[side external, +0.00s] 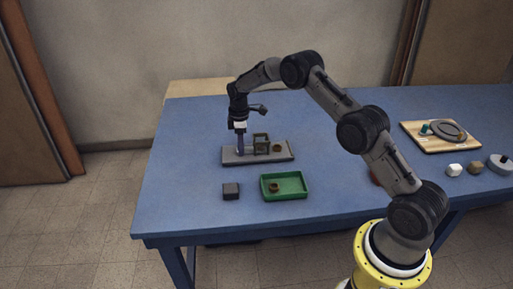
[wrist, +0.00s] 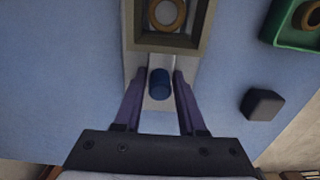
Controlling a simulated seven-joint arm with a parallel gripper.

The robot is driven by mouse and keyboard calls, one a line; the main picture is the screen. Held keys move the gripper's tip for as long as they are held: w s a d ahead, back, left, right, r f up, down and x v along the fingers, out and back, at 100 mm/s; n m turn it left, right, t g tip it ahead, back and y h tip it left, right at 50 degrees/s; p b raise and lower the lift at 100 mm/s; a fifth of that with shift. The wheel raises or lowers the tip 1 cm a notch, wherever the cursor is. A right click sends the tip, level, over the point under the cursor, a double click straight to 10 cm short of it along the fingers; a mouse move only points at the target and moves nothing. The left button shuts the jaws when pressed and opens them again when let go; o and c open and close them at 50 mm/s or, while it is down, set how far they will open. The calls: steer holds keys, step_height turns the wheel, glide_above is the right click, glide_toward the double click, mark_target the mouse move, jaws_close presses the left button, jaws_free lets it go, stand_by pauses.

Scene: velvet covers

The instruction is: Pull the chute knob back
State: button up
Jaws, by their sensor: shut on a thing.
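The chute is a grey base plate (side external: 285,156) on the blue table, with a square grey-brown frame (side external: 261,138) standing on it. A tan ring (side external: 277,148) lies at the plate's right part; in the wrist view a ring (wrist: 166,14) shows inside the frame's outline. The chute knob (wrist: 160,83) is a short dark blue cylinder on the plate, in front of the frame. My gripper (side external: 240,151) points down at the plate's left part, its purple fingers shut on the knob, one on each side. The knob is hidden by the fingers in the side view.
A green tray (side external: 304,191) holding a brown ring (side external: 273,187) stands in front of the chute. A dark block (side external: 231,191) sits left of the tray. Table left of the chute is clear.

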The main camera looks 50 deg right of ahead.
mark_target(227, 153)
steer(key=shift+w+a, duration=1.85)
steer(key=o, duration=1.5)
steer(key=shift+c, duration=0.2)
step_height(227, 153, up, 7)
